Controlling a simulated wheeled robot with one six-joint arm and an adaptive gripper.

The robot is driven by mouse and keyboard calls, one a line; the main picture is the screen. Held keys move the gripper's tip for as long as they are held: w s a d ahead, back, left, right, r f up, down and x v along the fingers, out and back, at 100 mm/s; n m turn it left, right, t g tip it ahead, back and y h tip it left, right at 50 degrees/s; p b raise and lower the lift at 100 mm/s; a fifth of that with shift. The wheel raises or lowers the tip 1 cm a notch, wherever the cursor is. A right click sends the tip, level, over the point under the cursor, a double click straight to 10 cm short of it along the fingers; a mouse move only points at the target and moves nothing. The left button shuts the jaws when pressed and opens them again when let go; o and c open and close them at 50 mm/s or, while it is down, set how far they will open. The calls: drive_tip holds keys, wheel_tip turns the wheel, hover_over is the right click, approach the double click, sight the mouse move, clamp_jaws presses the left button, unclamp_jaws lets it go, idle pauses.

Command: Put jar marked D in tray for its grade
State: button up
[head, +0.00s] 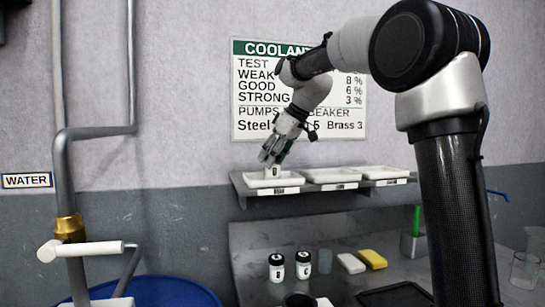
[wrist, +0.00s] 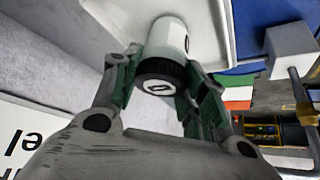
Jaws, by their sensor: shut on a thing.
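My gripper (head: 271,157) is shut on a white jar (head: 273,172) with a black lid, over the left tray (head: 256,183) on the wall shelf. In the wrist view the fingers close on both sides of the jar (wrist: 170,38) near its lid; the lid mark looks like a D or 0. The jar's base is at or just above the tray floor; I cannot tell if it touches. The middle tray (head: 325,176) and right tray (head: 382,172) look empty. The tray labels are too small to read.
Two black-lidded white jars (head: 276,268) (head: 303,265) stand on the bench below, beside a grey cup (head: 325,261). White and yellow blocks (head: 373,259) lie to their right. The coolant chart (head: 250,100) is partly hidden by my arm. Pipes (head: 62,165) stand at left.

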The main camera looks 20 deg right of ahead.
drive_tip(key=o, duration=1.2)
drive_tip(key=shift+c, duration=0.2)
drive_tip(key=v, duration=1.2)
drive_tip(key=s+d+f+m+h, duration=0.1)
drive_tip(key=s+d+f+m, duration=0.2)
drive_tip(key=s+f, duration=0.5)
drive_tip(key=s+d+f+m+h, duration=0.2)
drive_tip(key=s+d+f+m, duration=0.1)
drive_tip(key=s+f, duration=0.6)
drive_tip(key=s+d+f+m+h, duration=0.1)
drive_tip(key=s+d+f+m, duration=0.2)
drive_tip(key=s+f, duration=0.6)
drive_tip(key=s+d, duration=0.1)
drive_tip(key=s, duration=0.4)
drive_tip(key=shift+s+d+h, duration=0.15)
drive_tip(key=shift+s+h, duration=0.15)
drive_tip(key=shift+s, duration=0.1)
drive_tip(key=shift+f, duration=0.1)
